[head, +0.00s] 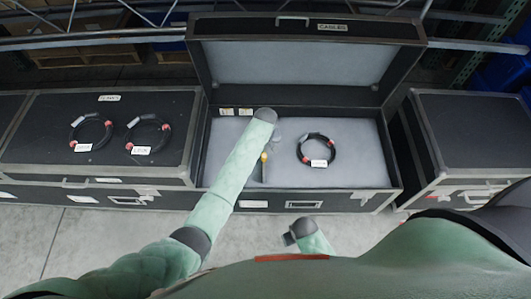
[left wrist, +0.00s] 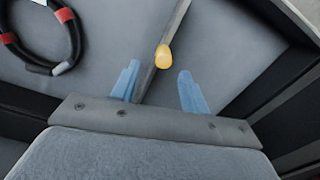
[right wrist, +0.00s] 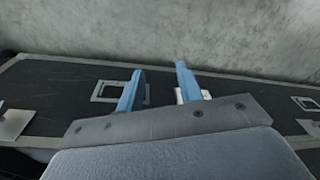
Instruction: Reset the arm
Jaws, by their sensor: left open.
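My left arm reaches from the lower left in the head view into the open case labelled CABLES (head: 395,150). My left gripper (head: 276,140) is over the case's grey interior, partly hidden by the arm. In the left wrist view its blue fingers (left wrist: 157,72) are open, with nothing held between them.
A coiled black cable with red bands (head: 333,150) lies inside the case, right of the left gripper. Two more coils (head: 75,128) (head: 130,127) lie on the closed left case (head: 50,165). Another closed case (head: 465,130) stands right. Bare floor (head: 100,235) lies in front.

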